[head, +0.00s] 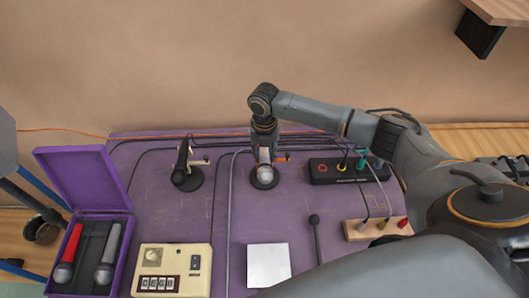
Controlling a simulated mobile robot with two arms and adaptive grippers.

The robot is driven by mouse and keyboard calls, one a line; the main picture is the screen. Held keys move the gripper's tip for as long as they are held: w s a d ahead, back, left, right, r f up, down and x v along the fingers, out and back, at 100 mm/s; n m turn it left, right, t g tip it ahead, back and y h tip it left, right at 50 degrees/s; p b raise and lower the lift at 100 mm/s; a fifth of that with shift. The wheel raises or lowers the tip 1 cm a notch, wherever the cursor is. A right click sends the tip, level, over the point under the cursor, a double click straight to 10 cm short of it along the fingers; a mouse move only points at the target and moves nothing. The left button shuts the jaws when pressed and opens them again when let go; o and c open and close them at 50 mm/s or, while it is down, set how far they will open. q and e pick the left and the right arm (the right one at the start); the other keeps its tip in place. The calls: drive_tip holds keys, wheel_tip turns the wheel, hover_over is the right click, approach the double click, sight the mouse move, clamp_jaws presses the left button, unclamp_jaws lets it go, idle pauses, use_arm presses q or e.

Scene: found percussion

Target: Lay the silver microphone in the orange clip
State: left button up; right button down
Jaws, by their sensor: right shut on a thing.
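My right gripper (264,152) points down over the back middle of the purple table, shut on the silver microphone (265,172). The microphone's round pale head shows just below the fingers; my gripper hides most of its body. It is over a stand with a round black base. A small orange part, seemingly the orange clip (281,160), shows just right of the fingers. I cannot tell whether the microphone touches the clip. My left gripper is not in view.
The purple table (222,215) has another black stand (184,172), an open purple case (60,282) with red and grey microphones, a beige box (172,270), a white pad (268,265), a black microphone (315,235), a black cable box (345,170) and a wooden block (365,232). Cables cross it.

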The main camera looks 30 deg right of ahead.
drive_tip(key=c, duration=0.9)
unclamp_jaws()
wheel_tip(320, 180, up, 12)
